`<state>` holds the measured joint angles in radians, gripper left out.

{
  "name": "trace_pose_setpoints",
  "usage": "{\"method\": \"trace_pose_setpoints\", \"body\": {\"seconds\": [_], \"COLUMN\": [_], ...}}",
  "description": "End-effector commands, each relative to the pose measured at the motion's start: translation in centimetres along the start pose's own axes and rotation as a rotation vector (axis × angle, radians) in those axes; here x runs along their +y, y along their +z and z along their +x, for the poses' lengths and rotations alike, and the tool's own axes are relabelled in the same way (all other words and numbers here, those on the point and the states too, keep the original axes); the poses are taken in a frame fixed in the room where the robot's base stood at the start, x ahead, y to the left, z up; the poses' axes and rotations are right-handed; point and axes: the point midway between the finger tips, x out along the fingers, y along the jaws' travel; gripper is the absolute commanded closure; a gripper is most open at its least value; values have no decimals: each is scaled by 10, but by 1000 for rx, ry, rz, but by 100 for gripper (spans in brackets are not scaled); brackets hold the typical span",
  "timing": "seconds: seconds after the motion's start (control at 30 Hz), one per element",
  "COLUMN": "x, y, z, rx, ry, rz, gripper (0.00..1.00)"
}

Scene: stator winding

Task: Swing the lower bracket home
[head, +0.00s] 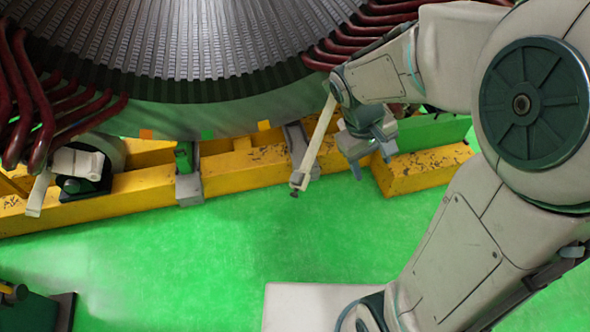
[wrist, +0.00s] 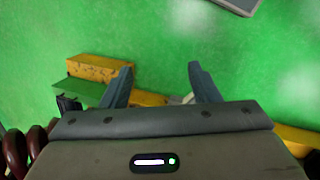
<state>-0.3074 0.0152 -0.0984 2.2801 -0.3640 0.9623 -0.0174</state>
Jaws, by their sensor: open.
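A long pale bar, seemingly the lower bracket (head: 315,147), slants beside the stator's lower edge at centre right in the head view.
The large grey stator (head: 200,110) with dark red coils (head: 70,110) fills the top. Below it runs a worn yellow beam (head: 235,172) with grey clamps (head: 189,188). A yellow block (head: 425,170) lies right of my gripper. The green floor (head: 200,250) in front is mostly clear.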

Motion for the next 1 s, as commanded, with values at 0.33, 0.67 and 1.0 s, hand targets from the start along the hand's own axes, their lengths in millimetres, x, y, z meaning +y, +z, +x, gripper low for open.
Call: {"method": "trace_pose_setpoints", "body": {"seconds": [0.33, 0.67, 1.0], "x": [-33, -84, -162], "y": [-89, -169, -241], "z": [109, 210, 319], "rx": [-219, -388, -521], "ry": [271, 601, 1011], "rz": [-407, -797, -1204], "gripper": [45, 45, 45]}}
